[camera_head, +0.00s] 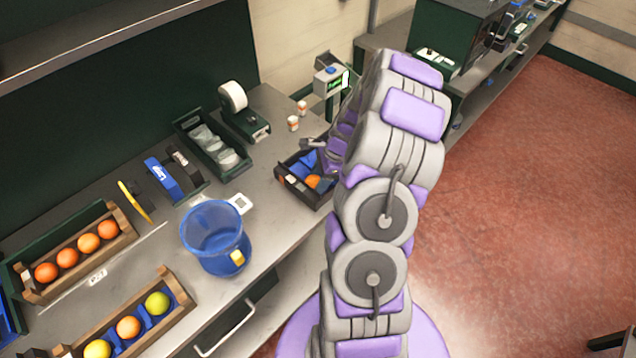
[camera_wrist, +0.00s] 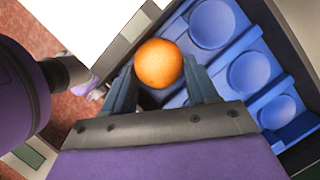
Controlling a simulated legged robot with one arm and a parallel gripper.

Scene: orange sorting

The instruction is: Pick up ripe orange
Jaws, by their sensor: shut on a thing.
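My gripper (camera_wrist: 160,82) is shut on a ripe orange (camera_wrist: 158,63), with one finger on each side of it in the wrist view. The orange is at the edge of a dark box with a blue insert (camera_wrist: 248,72) that has round hollows; the hollows in view are empty. I cannot tell whether the orange is clear of the insert. In the head view the orange (camera_head: 313,181) shows at the dark box (camera_head: 318,203), and my arm hides most of the gripper.
A blue bucket (camera_head: 213,243) stands on the grey counter (camera_head: 270,225). To its left are a wooden rack of several oranges (camera_head: 88,243) and a rack with yellow, orange and greenish fruit (camera_head: 128,327). A scale-like device (camera_head: 331,80) and two small cups (camera_head: 293,124) stand behind the box.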

